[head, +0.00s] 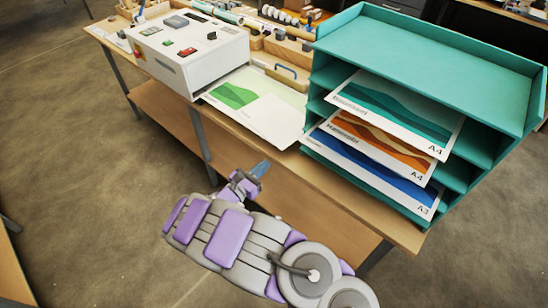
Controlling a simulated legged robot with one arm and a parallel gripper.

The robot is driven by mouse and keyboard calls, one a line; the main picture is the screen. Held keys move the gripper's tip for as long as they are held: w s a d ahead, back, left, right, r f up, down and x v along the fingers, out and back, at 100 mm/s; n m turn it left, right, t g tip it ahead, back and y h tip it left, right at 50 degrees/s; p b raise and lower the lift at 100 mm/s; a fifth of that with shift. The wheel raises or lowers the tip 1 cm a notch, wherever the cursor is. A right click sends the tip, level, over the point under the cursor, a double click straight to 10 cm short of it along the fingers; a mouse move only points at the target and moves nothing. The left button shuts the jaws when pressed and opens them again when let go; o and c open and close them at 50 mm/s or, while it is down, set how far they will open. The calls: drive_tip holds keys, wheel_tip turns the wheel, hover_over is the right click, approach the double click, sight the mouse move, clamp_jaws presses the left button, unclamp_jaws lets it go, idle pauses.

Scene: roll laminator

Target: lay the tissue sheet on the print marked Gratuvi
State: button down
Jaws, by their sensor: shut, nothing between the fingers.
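A print with a green wave design (236,94) lies flat on the bench beside the laminator; its small lettering is too small to read. A plain white area, which looks like a tissue sheet (270,119), covers its right part; I cannot tell its exact edges. Three more prints sit in the teal rack: a teal one (400,110) on top, an orange one (378,140) in the middle and a blue one (368,170) lowest. I cannot read Gratuvi on any of them. My gripper (261,168) is shut and empty, in front of the bench edge, apart from the sheets.
The white laminator (188,50) stands left of the green print. The teal rack (420,50) fills the bench's right side. A wooden block with a blue handle (287,72) and several tools lie behind the print. A narrow front strip of the bench (235,132) is bare.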

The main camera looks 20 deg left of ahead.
drive_tip(key=b+x, duration=0.1)
drive_tip(key=x, duration=0.5)
drive_tip(key=shift+d, duration=0.2)
drive_tip(key=shift+b+x, duration=0.3)
drive_tip(key=shift+x, duration=1.65)
drive_tip(key=shift+w+d+r, duration=0.1)
drive_tip(key=shift+w+d, duration=0.15)
drive_tip(key=shift+w, duration=0.15)
